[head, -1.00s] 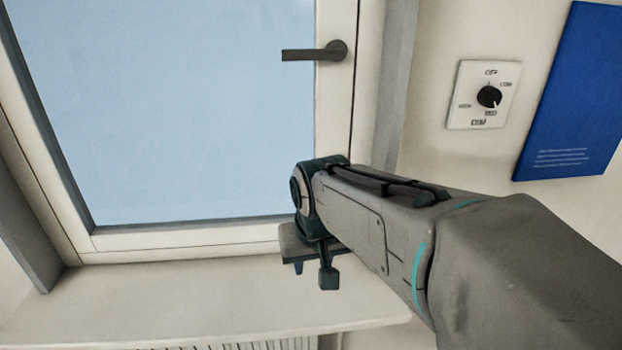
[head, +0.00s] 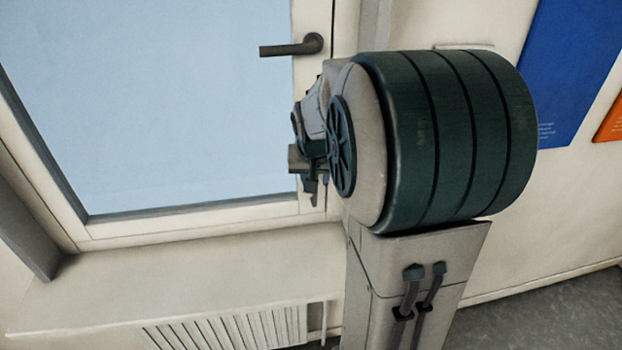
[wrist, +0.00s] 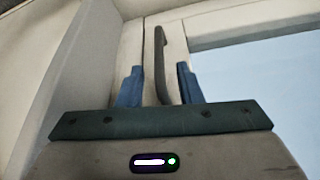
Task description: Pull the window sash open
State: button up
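The window sash (head: 190,216) has a white frame around a pale blue pane and looks shut in its frame. Its dark lever handle (head: 292,47) is on the sash's right side and points left, level. My gripper (head: 308,188) is below the handle, near the sash's lower right corner, partly hidden by my arm. In the wrist view, the two blue fingers of my gripper (wrist: 159,85) are spread apart. The handle (wrist: 160,60) shows as an upright dark bar in line with the gap between them. Contact is not visible, and nothing is held.
A white sill (head: 150,275) runs below the window, with a radiator (head: 230,328) under it. A blue poster (head: 570,70) and an orange one (head: 612,118) hang on the right wall. My arm covers much of the wall right of the window.

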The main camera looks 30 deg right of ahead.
aim_at(315, 203)
jog(key=shift+x, duration=1.7)
grip_shut()
jog(key=shift+s, duration=0.1)
